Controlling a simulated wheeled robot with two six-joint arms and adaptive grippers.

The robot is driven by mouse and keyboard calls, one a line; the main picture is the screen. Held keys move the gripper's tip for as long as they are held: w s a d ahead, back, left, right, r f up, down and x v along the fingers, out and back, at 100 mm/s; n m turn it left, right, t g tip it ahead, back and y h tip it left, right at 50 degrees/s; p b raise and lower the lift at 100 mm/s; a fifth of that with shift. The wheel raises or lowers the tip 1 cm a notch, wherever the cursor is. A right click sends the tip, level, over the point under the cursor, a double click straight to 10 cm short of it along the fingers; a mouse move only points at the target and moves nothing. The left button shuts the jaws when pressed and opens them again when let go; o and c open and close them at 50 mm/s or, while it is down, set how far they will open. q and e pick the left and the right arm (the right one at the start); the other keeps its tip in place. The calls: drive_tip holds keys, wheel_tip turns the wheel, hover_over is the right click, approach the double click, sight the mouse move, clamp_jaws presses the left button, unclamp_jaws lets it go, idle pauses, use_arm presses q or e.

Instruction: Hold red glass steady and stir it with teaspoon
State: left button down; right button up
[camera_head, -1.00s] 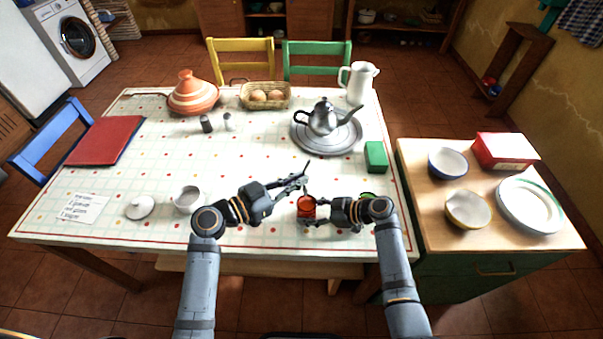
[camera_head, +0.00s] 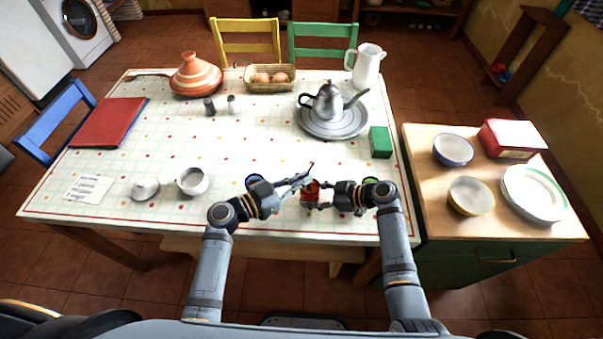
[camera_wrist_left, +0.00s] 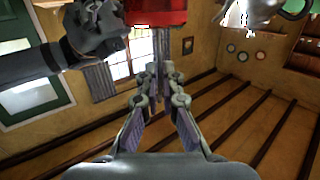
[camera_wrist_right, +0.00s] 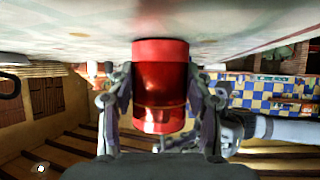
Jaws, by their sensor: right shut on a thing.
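The red glass (camera_head: 310,197) stands on the table near its front edge. My right gripper (camera_head: 318,196) is shut around it, with one finger on each side of the glass (camera_wrist_right: 160,85) in the right wrist view. My left gripper (camera_head: 304,181) is just above and left of the glass.
A teapot (camera_head: 328,102) on a silver tray (camera_head: 335,133) and a green box (camera_head: 380,142) are behind. The table's middle is clear. A side counter (camera_head: 430,210) holds bowls and plates.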

sight(310, 194)
use_arm(q)
drive_tip(key=shift+a+f, duration=0.15)
drive_tip(key=shift+f, duration=1.75)
